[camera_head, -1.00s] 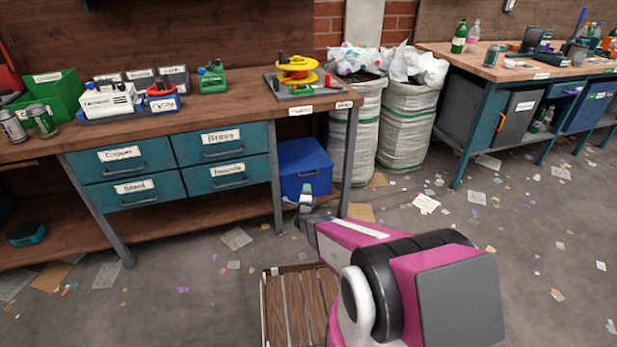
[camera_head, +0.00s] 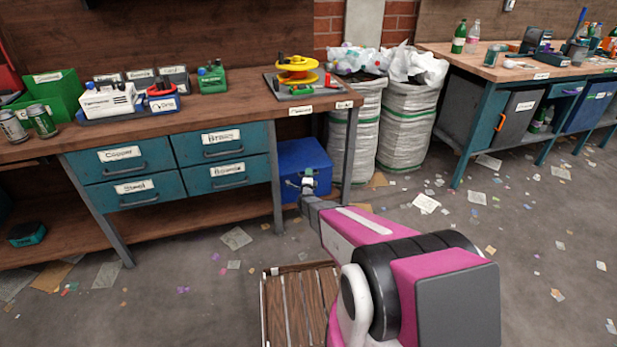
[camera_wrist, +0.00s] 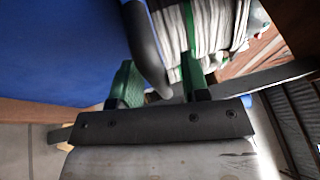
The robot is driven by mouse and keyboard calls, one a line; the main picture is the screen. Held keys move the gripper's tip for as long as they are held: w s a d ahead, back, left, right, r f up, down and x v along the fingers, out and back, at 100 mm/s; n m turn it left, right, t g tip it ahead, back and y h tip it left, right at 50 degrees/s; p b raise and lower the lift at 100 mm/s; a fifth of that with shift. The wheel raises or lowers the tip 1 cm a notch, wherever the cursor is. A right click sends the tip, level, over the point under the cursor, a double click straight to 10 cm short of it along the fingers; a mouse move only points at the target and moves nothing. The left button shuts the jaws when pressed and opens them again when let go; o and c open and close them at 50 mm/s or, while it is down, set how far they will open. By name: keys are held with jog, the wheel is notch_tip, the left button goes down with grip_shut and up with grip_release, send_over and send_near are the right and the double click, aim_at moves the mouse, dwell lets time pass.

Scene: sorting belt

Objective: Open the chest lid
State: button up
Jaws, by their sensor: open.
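The blue chest (camera_head: 298,157) stands on the floor under the right end of the workbench, beside the bench leg. Its lid looks shut. My gripper (camera_head: 307,184) is in front of the chest and hides part of its front. In the wrist view, the chest's blue face (camera_wrist: 60,45) fills the upper left. The two green fingertips of my gripper (camera_wrist: 158,80) are apart. A dark curved bar (camera_wrist: 145,48), which looks like the chest's handle, reaches between them. I cannot tell whether either finger touches it.
The workbench (camera_head: 235,108) with teal drawers stands over and left of the chest. Its grey leg (camera_head: 349,160) is close to my gripper's right. White sacks (camera_head: 405,125) stand behind. A wooden slatted crate (camera_head: 266,310) is below my arm. Paper scraps litter the floor.

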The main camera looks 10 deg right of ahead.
grip_shut()
jog(key=shift+s+r, duration=0.1)
jog(key=shift+r, duration=0.6)
jog(key=w+r, duration=0.4)
jog(key=r, duration=0.5)
jog(key=w+a+r+g, duration=0.1)
jog(key=w+r, duration=0.4)
jog(key=r, duration=0.4)
jog(key=w+a+r, duration=0.1)
jog(key=w+r, duration=0.4)
jog(key=r, duration=0.4)
jog(key=shift+w+n, duration=0.15)
jog(key=shift+n, duration=0.15)
jog(key=shift+a, duration=0.1)
grip_release()
